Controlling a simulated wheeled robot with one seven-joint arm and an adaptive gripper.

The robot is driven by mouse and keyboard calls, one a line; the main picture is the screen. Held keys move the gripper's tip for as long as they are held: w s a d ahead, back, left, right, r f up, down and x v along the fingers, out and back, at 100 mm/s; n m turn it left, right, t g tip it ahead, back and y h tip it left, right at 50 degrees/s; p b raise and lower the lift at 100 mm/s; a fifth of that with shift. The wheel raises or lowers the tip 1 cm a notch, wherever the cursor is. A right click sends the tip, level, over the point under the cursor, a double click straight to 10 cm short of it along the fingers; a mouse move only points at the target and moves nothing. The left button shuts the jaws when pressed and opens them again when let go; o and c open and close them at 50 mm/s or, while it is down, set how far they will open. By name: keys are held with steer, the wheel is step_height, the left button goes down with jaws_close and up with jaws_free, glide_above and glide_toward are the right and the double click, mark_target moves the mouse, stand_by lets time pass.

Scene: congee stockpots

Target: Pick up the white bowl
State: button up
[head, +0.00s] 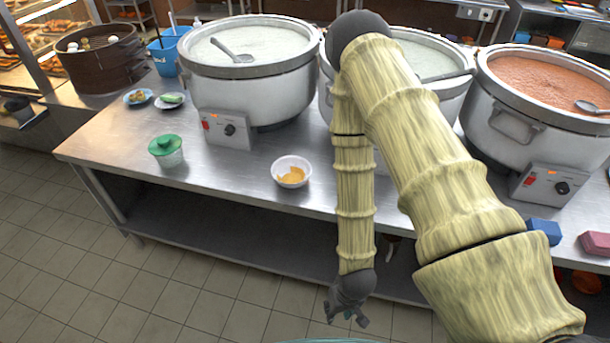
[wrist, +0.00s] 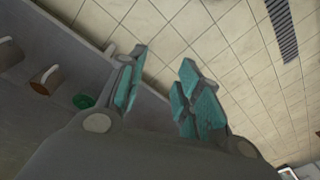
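The white bowl (head: 291,172) stands upright near the front edge of the steel counter (head: 228,170) in the head view, with orange-yellow pieces in it. My gripper (head: 348,318) hangs low in front of the counter, below and to the right of the bowl, apart from it. I cannot tell for sure whether the bowl shows in the wrist view.
Large stockpots (head: 250,85) stand along the back of the counter, one with orange-red contents (head: 550,85). A green-lidded container (head: 166,151) stands left of the bowl. Small plates (head: 170,101), a blue block (head: 545,231) and a pink block (head: 595,243) are also there. Counter around the bowl is clear.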

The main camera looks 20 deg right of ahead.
steer(key=w+a+r+m+t+y, duration=0.1)
steer(key=w+r, duration=0.3)
steer(key=w, duration=0.4)
steer(key=w+r+t, duration=0.1)
steer(key=w+r, duration=0.2)
steer(key=w, duration=0.6)
steer(key=m+t+y+b, duration=0.1)
steer(key=t+y+b, duration=0.1)
steer(key=t+b, duration=0.1)
glide_toward(301, 176)
step_height(301, 176, up, 3)
steer(key=s+d, duration=0.1)
steer(key=d, duration=0.1)
steer(key=shift+p+x, duration=0.3)
steer(key=shift+x, duration=1.75)
steer(key=shift+w+a+f+p, duration=0.2)
steer(key=shift+a+f+p, duration=0.25)
steer(key=shift+f, duration=0.15)
steer(key=shift+w+a+f+p, duration=0.3)
steer(key=shift+f+p, duration=0.15)
steer(key=shift+f, duration=0.2)
steer(key=shift+x, duration=1.15)
jaws_close()
